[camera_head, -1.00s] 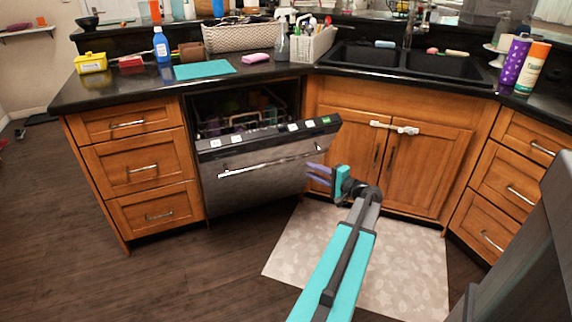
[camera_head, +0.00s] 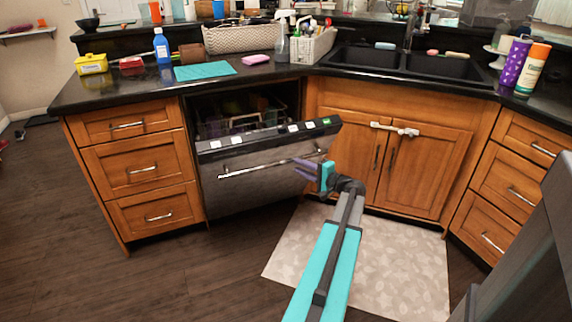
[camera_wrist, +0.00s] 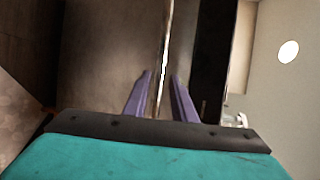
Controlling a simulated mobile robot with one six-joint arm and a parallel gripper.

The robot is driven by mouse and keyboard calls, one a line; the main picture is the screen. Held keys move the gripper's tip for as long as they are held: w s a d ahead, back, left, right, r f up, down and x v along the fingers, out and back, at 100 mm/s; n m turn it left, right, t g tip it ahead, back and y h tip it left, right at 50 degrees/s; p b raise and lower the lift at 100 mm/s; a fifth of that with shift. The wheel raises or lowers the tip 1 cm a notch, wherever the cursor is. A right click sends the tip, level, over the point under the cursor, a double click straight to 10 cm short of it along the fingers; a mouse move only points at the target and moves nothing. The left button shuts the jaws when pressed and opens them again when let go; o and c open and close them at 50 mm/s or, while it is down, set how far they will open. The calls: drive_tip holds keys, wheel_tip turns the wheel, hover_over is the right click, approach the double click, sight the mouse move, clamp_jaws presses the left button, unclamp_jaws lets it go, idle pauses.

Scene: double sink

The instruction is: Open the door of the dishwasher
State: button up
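The dishwasher door (camera_head: 250,185) is a dark metal panel, tilted partly open at the top. A lit rack shows inside the dishwasher (camera_head: 228,108). Its long silver handle (camera_head: 268,164) runs across the upper front of the door. My gripper (camera_head: 298,168) is in front of the right part of the door, close to the handle. In the wrist view the two purple fingers of my gripper (camera_wrist: 160,92) are apart, and the bright handle (camera_wrist: 163,68) lines up with the gap between them. I cannot tell whether they touch it.
Wooden drawers (camera_head: 140,170) stand left of the dishwasher, and a sink cabinet (camera_head: 395,165) with a child lock (camera_head: 394,128) stands right of it. A light mat (camera_head: 370,265) covers the floor below. Open dark floor (camera_head: 190,275) lies in front of the dishwasher.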

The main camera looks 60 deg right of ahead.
sight(290, 162)
drive_tip(key=x, duration=0.7)
drive_tip(key=shift+w, duration=0.15)
